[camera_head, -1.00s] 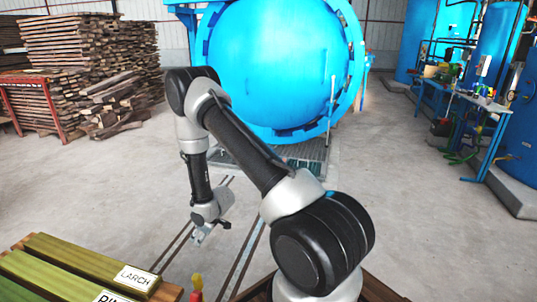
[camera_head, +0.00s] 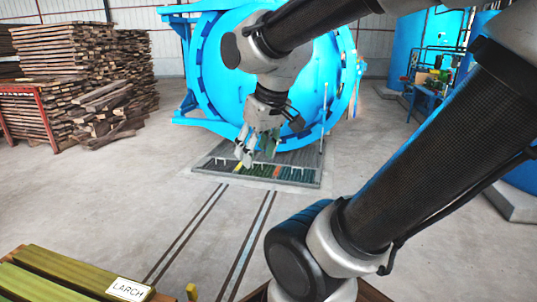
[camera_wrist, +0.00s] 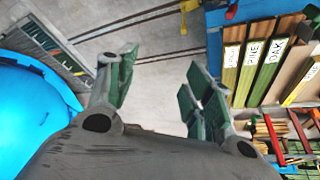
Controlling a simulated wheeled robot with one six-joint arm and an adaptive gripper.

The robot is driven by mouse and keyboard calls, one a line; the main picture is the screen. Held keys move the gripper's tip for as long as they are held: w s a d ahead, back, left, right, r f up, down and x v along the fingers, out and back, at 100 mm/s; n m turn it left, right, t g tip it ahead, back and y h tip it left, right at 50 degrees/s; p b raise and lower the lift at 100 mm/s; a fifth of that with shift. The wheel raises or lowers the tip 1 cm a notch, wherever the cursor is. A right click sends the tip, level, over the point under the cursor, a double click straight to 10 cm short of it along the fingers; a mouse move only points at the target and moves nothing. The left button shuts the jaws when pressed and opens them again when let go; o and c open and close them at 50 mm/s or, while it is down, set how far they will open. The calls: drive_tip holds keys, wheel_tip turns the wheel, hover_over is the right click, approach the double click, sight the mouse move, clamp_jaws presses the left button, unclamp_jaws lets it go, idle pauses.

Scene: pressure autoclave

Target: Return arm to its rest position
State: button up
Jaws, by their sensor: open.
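My gripper (camera_head: 256,160) hangs in the air in the middle of the head view, seen in front of the lower part of the blue autoclave door (camera_head: 215,60). In the wrist view its two green-padded fingers (camera_wrist: 158,80) stand wide apart with only floor between them. It holds nothing. My arm reaches in from the right of the head view, with the forearm crossing the top.
The grating (camera_head: 300,172) lies at the autoclave's foot, and rails (camera_head: 247,235) run along the floor. Planks labelled LARCH (camera_head: 75,272) lie at the lower left. A timber stack (camera_head: 65,60) stands at the left and a blue workbench (camera_head: 425,104) at the right. The middle floor is clear.

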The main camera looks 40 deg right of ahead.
drive_tip(key=s, duration=0.4)
drive_tip(key=shift+s+a+r, duration=0.2)
drive_tip(key=shift+s, duration=0.2)
